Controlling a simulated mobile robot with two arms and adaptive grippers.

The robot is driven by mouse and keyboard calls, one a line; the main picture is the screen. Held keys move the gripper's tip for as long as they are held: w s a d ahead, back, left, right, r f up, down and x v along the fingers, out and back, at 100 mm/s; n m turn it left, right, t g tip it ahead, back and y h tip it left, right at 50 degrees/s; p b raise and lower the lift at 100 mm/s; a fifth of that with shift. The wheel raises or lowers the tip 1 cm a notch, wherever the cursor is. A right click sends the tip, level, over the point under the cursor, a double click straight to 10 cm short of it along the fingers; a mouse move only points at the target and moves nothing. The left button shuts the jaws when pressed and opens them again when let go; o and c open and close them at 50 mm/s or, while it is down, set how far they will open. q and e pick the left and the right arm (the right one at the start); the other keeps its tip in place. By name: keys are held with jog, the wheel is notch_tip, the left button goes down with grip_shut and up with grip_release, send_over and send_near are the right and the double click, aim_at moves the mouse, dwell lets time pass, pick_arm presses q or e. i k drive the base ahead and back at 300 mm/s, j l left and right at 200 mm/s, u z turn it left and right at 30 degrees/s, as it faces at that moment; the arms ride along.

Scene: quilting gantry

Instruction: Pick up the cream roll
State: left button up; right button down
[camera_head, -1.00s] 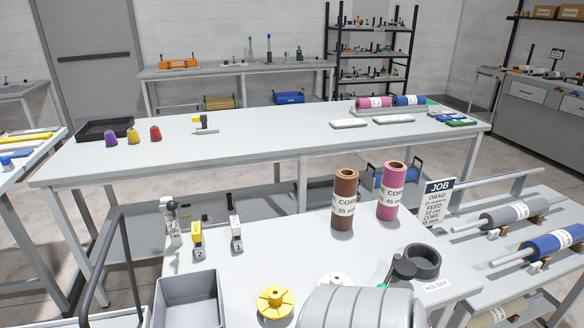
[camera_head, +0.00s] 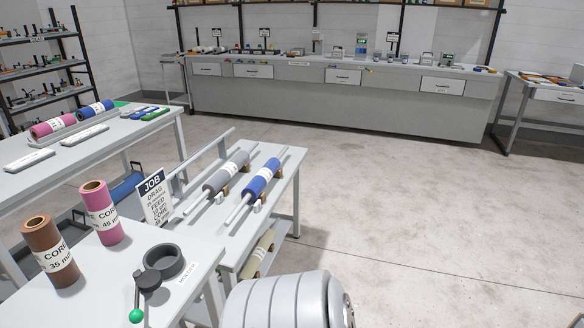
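The cream roll (camera_head: 258,254) lies on the low shelf under the right end of the near table, below the grey and blue rolls. Its near end is low in the picture and the table edge hides part of it. A grey rounded part of my own body fills the bottom middle, just in front of it. Neither of my grippers is in view.
The grey roll (camera_head: 226,173) and blue roll (camera_head: 261,178) rest on rods on the rack above the shelf. Brown (camera_head: 49,252) and pink (camera_head: 100,212) cores, a JOB sign (camera_head: 155,196) and a dark ring holder (camera_head: 164,262) stand on the table. The floor at right is clear.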

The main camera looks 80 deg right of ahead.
aim_at(256, 259)
jog(key=k+z, duration=0.15)
jog(key=z, duration=2.3)
jog(key=u, duration=2.9)
jog(key=z, duration=2.8)
jog(key=i+l, duration=0.2)
